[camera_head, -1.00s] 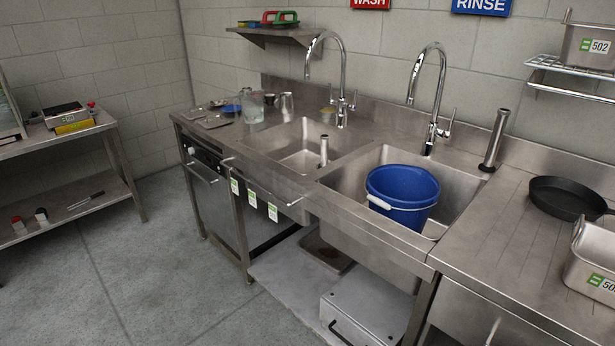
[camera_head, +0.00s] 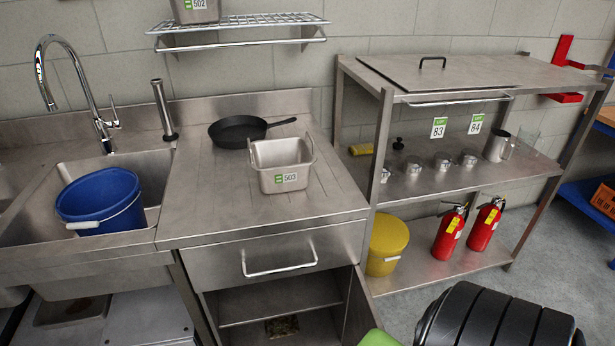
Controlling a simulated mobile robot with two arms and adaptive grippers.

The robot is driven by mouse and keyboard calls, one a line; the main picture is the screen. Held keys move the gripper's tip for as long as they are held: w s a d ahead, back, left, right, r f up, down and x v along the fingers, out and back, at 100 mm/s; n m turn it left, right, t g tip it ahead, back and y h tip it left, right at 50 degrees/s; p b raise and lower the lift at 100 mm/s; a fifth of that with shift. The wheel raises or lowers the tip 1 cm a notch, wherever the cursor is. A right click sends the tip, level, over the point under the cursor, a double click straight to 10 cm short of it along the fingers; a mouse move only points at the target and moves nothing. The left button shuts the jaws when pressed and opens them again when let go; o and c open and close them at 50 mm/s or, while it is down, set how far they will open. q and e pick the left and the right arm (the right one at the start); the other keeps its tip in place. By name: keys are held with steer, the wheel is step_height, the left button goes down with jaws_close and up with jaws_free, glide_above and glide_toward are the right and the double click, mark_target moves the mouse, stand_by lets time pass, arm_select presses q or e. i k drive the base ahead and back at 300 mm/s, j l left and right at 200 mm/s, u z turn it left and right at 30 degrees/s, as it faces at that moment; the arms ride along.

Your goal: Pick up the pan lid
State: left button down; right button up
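A flat, rectangular steel lid (camera_head: 430,78) with a black bar handle (camera_head: 432,62) lies on the top of the steel shelf unit at the right. It looks like the pan lid. A black frying pan (camera_head: 238,131) and a steel pan labelled 503 (camera_head: 282,166) stand on the counter left of the shelf unit, both uncovered. Neither of my grippers is in view.
The steel shelf unit (camera_head: 545,75) has free top space right of the lid. Its middle shelf holds several steel vessels; below are a yellow bucket (camera_head: 387,245) and red extinguishers (camera_head: 449,233). A black ribbed object (camera_head: 495,315) stands in front. A blue bucket (camera_head: 102,203) sits in the sink.

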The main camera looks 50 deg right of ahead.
mark_target(288, 325)
steer(key=l+z, duration=0.1)
steer(key=z, duration=1.1)
steer(key=k+j+z, duration=0.25)
steer(key=k+z, duration=0.1)
steer(key=z, duration=0.15)
